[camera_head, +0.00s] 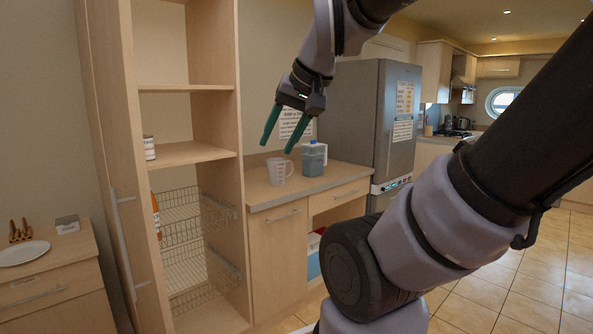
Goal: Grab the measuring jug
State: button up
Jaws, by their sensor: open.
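The measuring jug (276,172) is a small, clear-white jug with reddish markings and a handle on its right side. It stands upright on the wooden counter (329,181), near the left end. My gripper (279,144) has two green fingers spread apart and pointing down. It is empty and appears above the jug in the picture, with a visible gap between the fingertips. How far it is from the jug in depth is hard to tell.
A blue-grey container (313,160) with a white handle stands right of the jug. A tall open cupboard (190,153) with wire baskets is at the left. A grey fridge (366,115) stands right of the counter. Tiled floor (500,290) is clear at the right.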

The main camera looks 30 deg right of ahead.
aim_at(276, 167)
jog(key=i+l, duration=0.25)
jog(key=l, duration=0.2)
jog(key=i+l, duration=0.25)
jog(key=l, duration=0.15)
jog(key=i+l, duration=0.25)
jog(key=l, duration=0.2)
jog(key=i+l, duration=0.25)
jog(key=l, duration=0.15)
jog(key=i+l, duration=0.25)
jog(key=l, duration=0.2)
jog(key=i+l, duration=0.15)
jog(key=i, duration=0.4)
jog(key=i+l+z, duration=0.1)
jog(key=i, duration=0.45)
jog(key=l, duration=0.1)
